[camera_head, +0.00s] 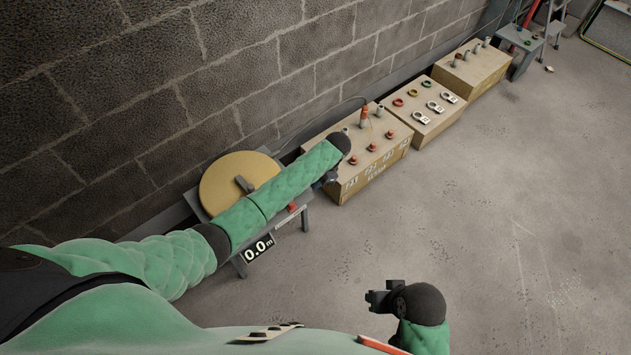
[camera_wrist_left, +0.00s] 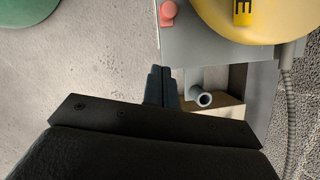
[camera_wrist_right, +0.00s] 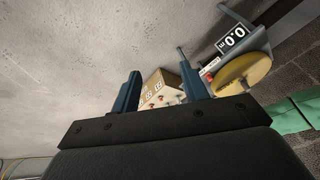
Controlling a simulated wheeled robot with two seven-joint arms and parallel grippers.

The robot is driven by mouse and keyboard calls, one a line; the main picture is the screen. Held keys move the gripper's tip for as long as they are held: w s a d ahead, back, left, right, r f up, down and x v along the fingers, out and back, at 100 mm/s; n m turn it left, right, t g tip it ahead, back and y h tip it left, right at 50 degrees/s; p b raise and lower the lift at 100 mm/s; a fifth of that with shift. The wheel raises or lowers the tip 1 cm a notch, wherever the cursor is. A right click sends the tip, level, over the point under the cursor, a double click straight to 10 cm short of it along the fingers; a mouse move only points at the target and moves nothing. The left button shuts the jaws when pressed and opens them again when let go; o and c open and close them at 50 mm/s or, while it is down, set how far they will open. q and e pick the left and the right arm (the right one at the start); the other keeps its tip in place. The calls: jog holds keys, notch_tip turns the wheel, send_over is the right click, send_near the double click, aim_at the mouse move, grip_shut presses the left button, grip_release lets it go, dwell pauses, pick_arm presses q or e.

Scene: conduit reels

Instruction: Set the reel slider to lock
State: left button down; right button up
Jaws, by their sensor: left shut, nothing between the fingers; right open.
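The reel is a yellow disc (camera_head: 228,184) on a grey stand against the wall, partly covered by my left arm. A red knob (camera_head: 292,207), which may be the slider, sits on the stand's front edge near a 0.0 m display (camera_head: 258,248). In the left wrist view a red knob (camera_wrist_left: 168,12) shows beside the disc (camera_wrist_left: 245,20). My left gripper (camera_wrist_left: 160,88) is shut and empty, apart from that knob; in the head view it is mostly hidden by the arm. My right gripper (camera_head: 372,300) is open and empty over bare floor, far from the reel.
A cardboard box (camera_head: 372,177) with red and grey fittings stands right of the reel, near my left gripper. More boxes (camera_head: 436,125) line the wall beyond. A grey tube end (camera_wrist_left: 203,98) shows next to the left fingers.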

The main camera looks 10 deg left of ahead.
aim_at(295, 206)
pick_arm(q)
jog(key=s+a+f, duration=0.1)
jog(key=f, duration=0.1)
jog(key=a+f, duration=0.1)
jog(key=f, duration=0.1)
jog(key=s+a+f+p, duration=0.1)
jog(key=a+f, duration=0.1)
jog(key=shift+s, duration=0.35)
jog(key=shift+s+a+r, duration=0.1)
jog(key=shift+s+a, duration=0.1)
jog(key=shift+a, duration=0.1)
jog(key=shift+s+a+p, duration=0.25)
jog(key=shift+a+p, duration=0.05)
jog(key=shift+a, duration=0.05)
pick_arm(e)
jog(key=d+r, duration=0.2)
jog(key=shift+s+d+r+g+h, duration=0.15)
jog(key=shift+s+r+g+h, duration=0.2)
jog(key=shift+s+g+h, duration=0.05)
jog(key=shift+r, duration=0.1)
